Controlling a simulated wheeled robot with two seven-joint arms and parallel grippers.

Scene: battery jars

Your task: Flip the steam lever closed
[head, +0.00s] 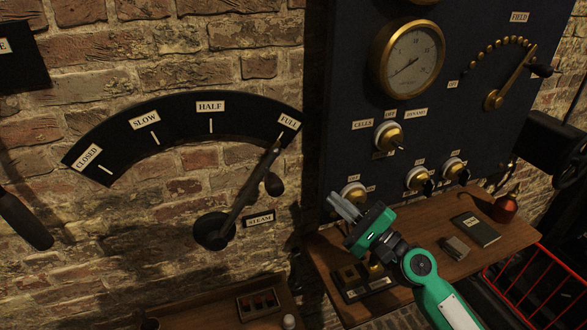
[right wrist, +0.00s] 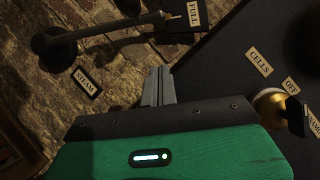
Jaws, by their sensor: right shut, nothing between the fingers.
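The steam lever (head: 239,198) is a dark arm on a round pivot on the brick wall, with a dark knob on its side. Its tip points at the FULL mark of the black curved scale plate (head: 180,121), whose other marks are HALF, SLOW and CLOSED at the far left. My right gripper (head: 343,205) is shut and empty, right of the lever and apart from it, in front of the panel's lower left. In the right wrist view the shut fingers (right wrist: 158,85) point toward the wall, with the lever (right wrist: 110,30) above and left of them. My left gripper is not in view.
A dark panel (head: 345,100) with a brass gauge (head: 407,59) and several brass switches stands right of the lever. A wooden shelf (head: 415,245) below it holds a book (head: 475,229) and a copper vessel (head: 504,208).

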